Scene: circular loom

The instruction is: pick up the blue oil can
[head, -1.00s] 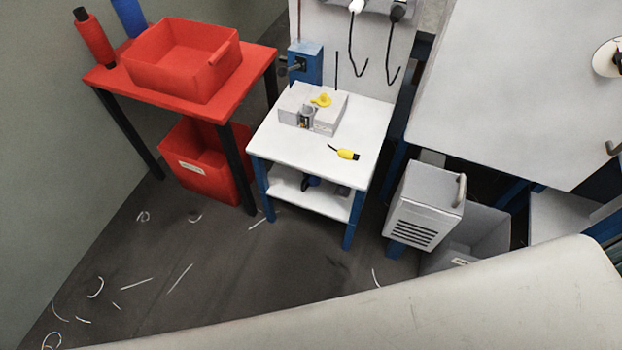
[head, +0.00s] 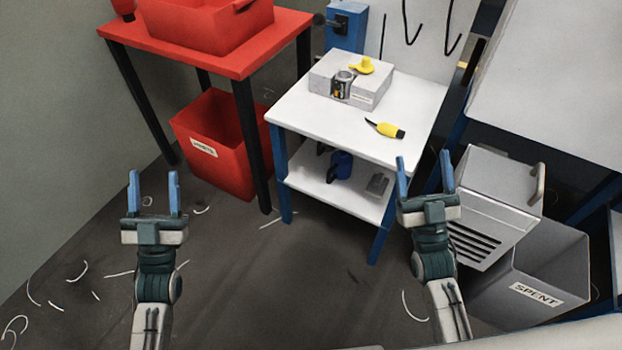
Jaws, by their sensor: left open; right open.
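A small dark blue object (head: 341,164), which looks like the blue oil can, stands on the lower shelf (head: 335,196) of the white table. The tabletop above partly shades it, and its spout is hard to make out. My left gripper (head: 153,190) is open and empty over the floor at the left, well away from the shelf. My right gripper (head: 425,175) is open and empty in front of the table's right side, to the right of the blue object and apart from it.
The white tabletop (head: 300,112) holds a grey box (head: 366,92), a yellow piece (head: 362,66) and a yellow-handled tool (head: 385,130). A grey block (head: 377,184) lies on the shelf. A red bin (head: 215,135) stands left; a grey SPENT bin (head: 545,290) and vented box (head: 490,205) stand right.

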